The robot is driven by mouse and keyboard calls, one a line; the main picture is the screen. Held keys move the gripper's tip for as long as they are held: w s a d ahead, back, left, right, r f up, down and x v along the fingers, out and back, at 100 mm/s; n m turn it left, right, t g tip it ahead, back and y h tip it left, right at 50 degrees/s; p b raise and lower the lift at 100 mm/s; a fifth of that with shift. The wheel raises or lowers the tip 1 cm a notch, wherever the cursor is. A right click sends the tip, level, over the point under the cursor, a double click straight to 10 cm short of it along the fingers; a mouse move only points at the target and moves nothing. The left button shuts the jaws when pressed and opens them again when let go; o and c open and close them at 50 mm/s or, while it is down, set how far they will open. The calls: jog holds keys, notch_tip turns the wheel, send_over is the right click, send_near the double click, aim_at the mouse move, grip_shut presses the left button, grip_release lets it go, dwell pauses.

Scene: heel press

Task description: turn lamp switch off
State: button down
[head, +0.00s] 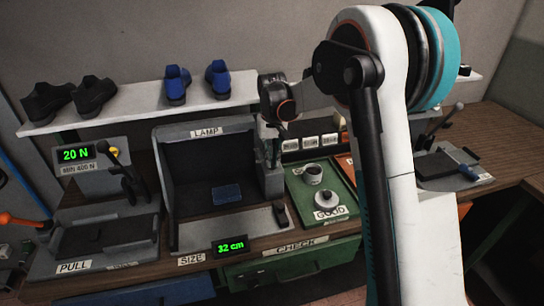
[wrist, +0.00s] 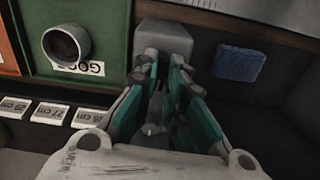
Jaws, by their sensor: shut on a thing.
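The grey lamp booth (head: 180,185) stands on the bench with a LAMP label on its top edge and a dark interior. My gripper (head: 271,158) reaches down at the grey post on the booth's right side. In the wrist view, my gripper's teal-lined fingers (wrist: 160,72) are close together at the grey block of that post (wrist: 163,36). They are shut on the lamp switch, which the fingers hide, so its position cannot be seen. A blue pad (head: 227,193) lies inside the booth; it also shows in the wrist view (wrist: 236,64).
A shelf (head: 140,112) with black and blue shoes is behind. A PULL station (head: 105,235) stands at left, and another lever station at right.

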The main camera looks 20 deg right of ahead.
aim_at(272, 160)
jog(key=n, duration=0.6)
jog(key=shift+n, duration=0.3)
dwell(0.4)
jog(key=c, duration=1.7)
grip_release()
jog(key=shift+o, duration=0.2)
notch_tip(272, 160, up, 12)
